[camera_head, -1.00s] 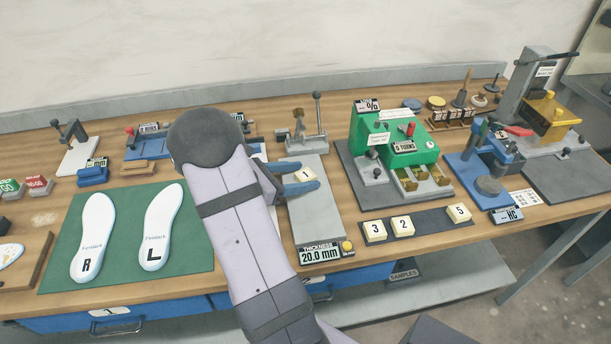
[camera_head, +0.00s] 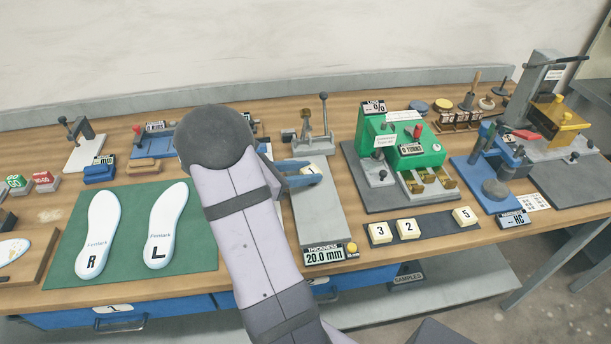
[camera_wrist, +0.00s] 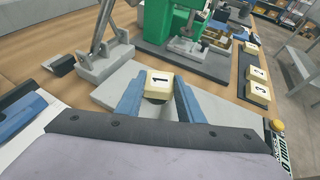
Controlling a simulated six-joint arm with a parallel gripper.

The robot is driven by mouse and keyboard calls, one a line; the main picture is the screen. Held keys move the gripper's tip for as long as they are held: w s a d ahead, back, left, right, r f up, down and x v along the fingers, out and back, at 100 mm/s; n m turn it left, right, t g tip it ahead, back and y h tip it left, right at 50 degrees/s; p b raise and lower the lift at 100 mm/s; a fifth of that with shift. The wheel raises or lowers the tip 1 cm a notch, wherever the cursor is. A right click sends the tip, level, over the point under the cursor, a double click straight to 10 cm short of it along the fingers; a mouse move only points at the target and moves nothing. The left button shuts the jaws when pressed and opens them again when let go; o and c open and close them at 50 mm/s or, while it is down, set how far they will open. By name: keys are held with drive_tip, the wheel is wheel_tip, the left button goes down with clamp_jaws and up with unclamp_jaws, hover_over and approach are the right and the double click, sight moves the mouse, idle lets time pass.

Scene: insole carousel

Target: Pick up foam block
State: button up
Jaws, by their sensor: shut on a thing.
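A cream foam block marked 1 (camera_wrist: 160,83) is between the blue fingers of my gripper (camera_wrist: 160,100) in the wrist view. My gripper (camera_head: 304,178) is shut on it, over the grey plate of the thickness gauge (camera_head: 318,215). In the head view only a little of block 1 (camera_head: 311,169) shows between the fingers. I cannot tell whether the block touches the plate. Foam blocks 3 (camera_head: 380,232), 2 (camera_head: 408,227) and 5 (camera_head: 464,216) sit on a dark strip (camera_head: 437,224) to the right.
A green machine (camera_head: 405,145) stands right of the gauge. A lever post (camera_head: 324,120) rises at the gauge's back. Two white insoles (camera_head: 98,235) lie on a green mat (camera_head: 130,235) at left. Blue stand (camera_head: 490,175) is farther right.

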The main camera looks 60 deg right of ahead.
sight(426, 220)
wheel_tip(426, 220, up, 2)
drive_tip(key=shift+w+a, duration=0.1)
drive_tip(key=shift+a, duration=0.05)
drive_tip(key=w+a+b, duration=0.1)
drive_tip(key=w+a, duration=0.1)
drive_tip(key=a, duration=0.3)
drive_tip(key=w+a+b, duration=0.1)
drive_tip(key=w+a, duration=0.1)
drive_tip(key=a, duration=0.4)
drive_tip(key=w+a+b, duration=0.1)
drive_tip(key=w+a, duration=0.1)
drive_tip(key=a, duration=0.3)
drive_tip(key=shift+w+a, duration=0.2)
drive_tip(key=shift+w, duration=0.15)
drive_tip(key=shift+d, duration=0.1)
